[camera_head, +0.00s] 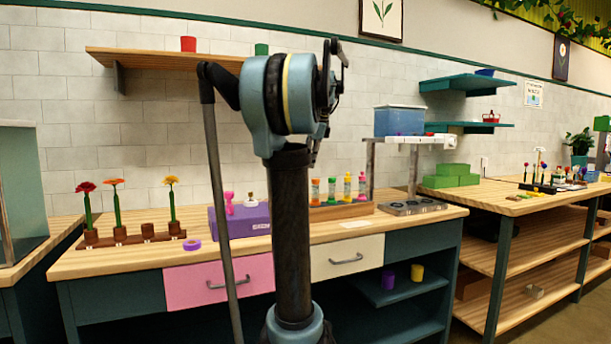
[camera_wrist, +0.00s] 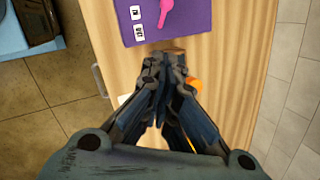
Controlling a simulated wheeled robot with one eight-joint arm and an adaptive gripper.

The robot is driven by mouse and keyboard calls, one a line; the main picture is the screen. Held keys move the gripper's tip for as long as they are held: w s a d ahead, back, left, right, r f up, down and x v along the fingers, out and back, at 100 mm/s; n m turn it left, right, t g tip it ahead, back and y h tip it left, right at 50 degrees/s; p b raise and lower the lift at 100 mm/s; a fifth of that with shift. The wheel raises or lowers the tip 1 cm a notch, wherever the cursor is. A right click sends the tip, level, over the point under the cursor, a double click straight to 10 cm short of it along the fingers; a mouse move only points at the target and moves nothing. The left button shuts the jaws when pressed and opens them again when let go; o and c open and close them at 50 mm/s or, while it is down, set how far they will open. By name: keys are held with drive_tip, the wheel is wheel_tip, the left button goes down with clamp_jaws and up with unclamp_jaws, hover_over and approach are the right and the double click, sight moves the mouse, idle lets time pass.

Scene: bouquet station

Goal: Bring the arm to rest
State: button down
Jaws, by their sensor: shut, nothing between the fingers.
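My arm stands upright in the middle of the head view, in front of the wooden workbench (camera_head: 110,262). My gripper (camera_wrist: 163,75) fills the lower middle of the wrist view, pointing over the bench top. Its fingers are together and nothing is between them. In the head view the gripper is mostly hidden behind my blue arm joint. Under the fingertips in the wrist view lies the bench top (camera_wrist: 225,60). A purple box (camera_wrist: 185,22) with a pink item (camera_wrist: 165,12) on it lies just ahead of them.
The purple box (camera_head: 240,222) is behind my arm, beside several coloured bottles (camera_head: 347,187) in a wooden rack. A brown holder (camera_head: 110,236) with three flowers and a purple ring (camera_head: 192,245) are at left. A wall shelf (camera_head: 160,60) hangs behind my arm.

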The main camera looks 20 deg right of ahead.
drive_tip(key=shift+s+r, duration=0.25)
drive_tip(key=shift+r, duration=0.45)
